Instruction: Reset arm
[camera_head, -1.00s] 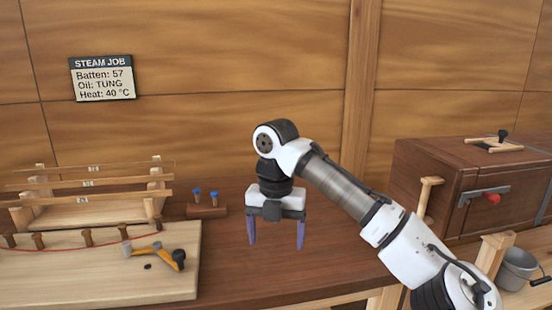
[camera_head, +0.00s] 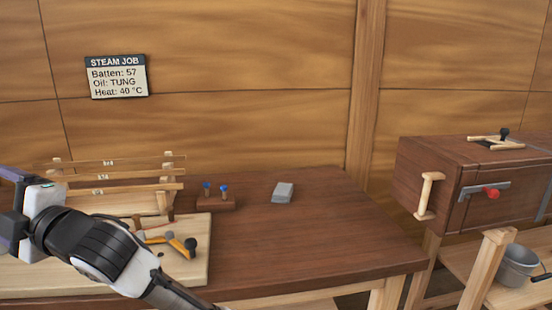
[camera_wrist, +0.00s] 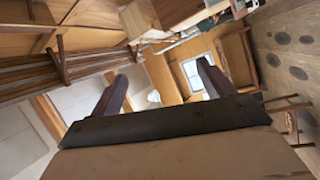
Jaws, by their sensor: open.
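My gripper shows at the left edge of the head view, partly cut off by the frame, with a purple finger (camera_head: 14,174) visible. My arm reaches across the lower left of that view, in front of the pale board (camera_head: 205,245). In the wrist view my gripper (camera_wrist: 163,85) has its two dark fingers wide apart with nothing between them. Beyond the fingers the wrist view shows the room, tilted, with a bright window (camera_wrist: 195,75).
On the bench (camera_head: 300,240) are a batten rack (camera_head: 165,200), a small block with two blue-topped pegs (camera_head: 215,203) and a grey block (camera_head: 283,192). The bench's middle is clear.

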